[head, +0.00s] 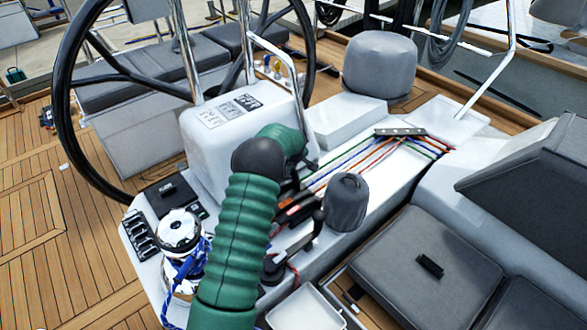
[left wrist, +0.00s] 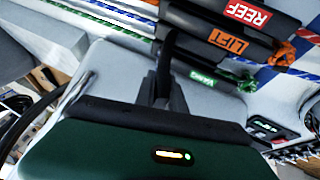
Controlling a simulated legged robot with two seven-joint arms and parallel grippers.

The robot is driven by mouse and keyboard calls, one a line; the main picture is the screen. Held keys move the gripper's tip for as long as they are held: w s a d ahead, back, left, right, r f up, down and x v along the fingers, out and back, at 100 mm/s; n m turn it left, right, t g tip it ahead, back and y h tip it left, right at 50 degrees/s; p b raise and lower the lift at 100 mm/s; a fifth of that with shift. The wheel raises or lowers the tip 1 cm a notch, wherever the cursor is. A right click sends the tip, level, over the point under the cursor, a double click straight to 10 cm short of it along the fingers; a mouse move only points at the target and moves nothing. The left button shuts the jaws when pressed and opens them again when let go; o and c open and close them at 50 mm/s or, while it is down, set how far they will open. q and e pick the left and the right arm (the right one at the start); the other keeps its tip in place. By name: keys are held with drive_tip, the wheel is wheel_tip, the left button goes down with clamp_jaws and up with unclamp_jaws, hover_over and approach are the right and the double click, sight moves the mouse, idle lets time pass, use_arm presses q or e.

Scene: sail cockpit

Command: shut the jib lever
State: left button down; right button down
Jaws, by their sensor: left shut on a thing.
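My left gripper (left wrist: 165,85) shows in the left wrist view with its dark fingers together on a slim dark lever (left wrist: 174,48). The lever sticks up beside a row of dark clutch levers. Nearby levers carry the labels REEF (left wrist: 246,13), LIFT (left wrist: 228,41) and VANG (left wrist: 207,77). No jib label can be read, so I cannot tell by label which lever I hold. In the head view my green-sleeved arm reaches over the clutch bank (head: 298,208) and hides most of the gripper and the levers near it. My right gripper is out of view.
Coloured ropes (head: 370,155) run from the clutches to a dark organizer plate (head: 400,132). A chrome winch (head: 178,232) with blue rope and a grey-covered winch (head: 346,202) flank the arm. The white pedestal (head: 250,118) and steering wheel (head: 75,110) stand behind.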

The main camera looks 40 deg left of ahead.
use_arm(q)
drive_tip(key=s+f+n+t+b, duration=0.1)
drive_tip(key=s+f+t+b, duration=0.1)
drive_tip(key=s+t+b, duration=0.2)
drive_tip(key=shift+s+a+f+t, duration=0.2)
drive_tip(key=shift+s+a+t, duration=0.25)
drive_tip(key=shift+s+t, duration=0.3)
drive_tip(key=c, duration=1.6)
unclamp_jaws()
drive_tip(key=shift+o, duration=1)
drive_tip(key=shift+w+a+f, duration=0.15)
drive_tip(key=shift+a+f, duration=0.1)
drive_tip(key=shift+f, duration=0.05)
drive_tip(key=shift+d, duration=0.1)
